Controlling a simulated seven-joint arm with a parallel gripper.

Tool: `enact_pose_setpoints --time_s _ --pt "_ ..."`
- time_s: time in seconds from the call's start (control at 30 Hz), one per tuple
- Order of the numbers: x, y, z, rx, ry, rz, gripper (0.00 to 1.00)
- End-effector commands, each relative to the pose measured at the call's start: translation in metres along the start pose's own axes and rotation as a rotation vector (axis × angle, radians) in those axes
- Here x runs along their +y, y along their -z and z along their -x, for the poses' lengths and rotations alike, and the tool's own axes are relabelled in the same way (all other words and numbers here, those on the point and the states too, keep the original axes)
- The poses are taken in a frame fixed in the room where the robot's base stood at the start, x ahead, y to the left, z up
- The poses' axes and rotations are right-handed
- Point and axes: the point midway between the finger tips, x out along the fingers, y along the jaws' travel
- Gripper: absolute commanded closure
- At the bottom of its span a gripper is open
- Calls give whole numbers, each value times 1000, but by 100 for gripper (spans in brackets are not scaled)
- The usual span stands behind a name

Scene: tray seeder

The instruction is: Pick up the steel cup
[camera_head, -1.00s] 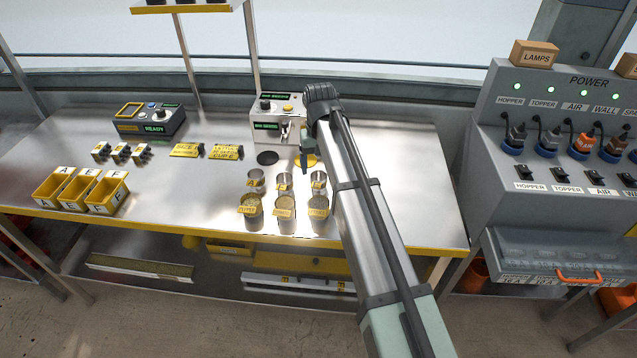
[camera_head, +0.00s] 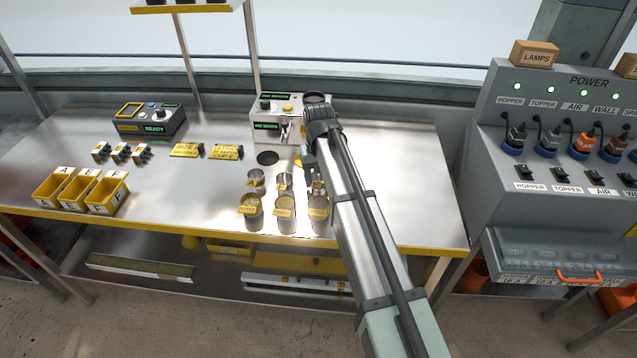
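Three small steel cups stand in a row on the steel bench: a left one (camera_head: 256,181), a middle one (camera_head: 285,181) and a right one (camera_head: 321,188). Each of the left and middle cups carries a small yellow tag. My gripper (camera_head: 311,181) points down at the right cup and covers part of it. The fingers are too small and dark to tell whether they are open or shut, or whether they touch the cup. The right cup appears to stand on the bench.
Several larger labelled canisters (camera_head: 286,216) stand just in front of the cups. A dispenser machine (camera_head: 268,122) is behind, with a dark disc (camera_head: 268,158) before it. Yellow bins (camera_head: 107,199) sit at left. The bench right of my arm (camera_head: 410,170) is clear.

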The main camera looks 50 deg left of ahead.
Motion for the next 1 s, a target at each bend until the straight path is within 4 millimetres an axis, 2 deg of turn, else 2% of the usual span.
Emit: enact_pose_setpoints --time_s 0.07,0.33,0.67,0.77,1.0 --pt "0 0 0 0 0 0 53" --pt "0 0 0 0 0 0 79" --pt "0 0 6 1 0 0 79" --pt "0 1 18 2 0 0 79" --pt "0 1 58 2 0 0 79"
